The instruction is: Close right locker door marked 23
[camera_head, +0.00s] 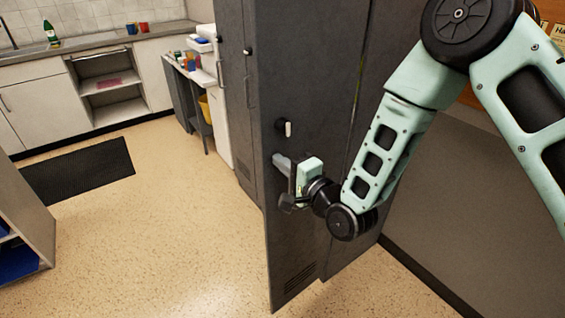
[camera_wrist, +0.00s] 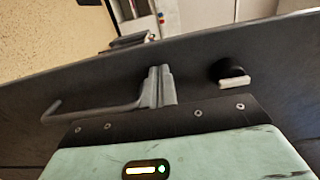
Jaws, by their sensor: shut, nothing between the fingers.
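A tall dark grey locker door (camera_head: 308,75) stands swung out into the room in the head view, its free edge at the left. No number is readable on it. Its grey handle (camera_head: 281,160) sits near that edge, below a small knob with a pale tab (camera_head: 287,128). My gripper (camera_head: 291,192) is shut and empty, beside the handle on the face turned toward me. In the wrist view, the closed fingers (camera_wrist: 158,85) lie against or just in front of the door face, between the handle bar (camera_wrist: 90,112) and the knob (camera_wrist: 232,75). Exact contact is unclear.
More grey locker front (camera_head: 232,90) stands behind the door at left. Speckled floor (camera_head: 170,230) is open to the left, with a black mat (camera_head: 85,170). A kitchen counter (camera_head: 100,42) runs along the back. A shelf unit (camera_head: 22,225) stands at far left.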

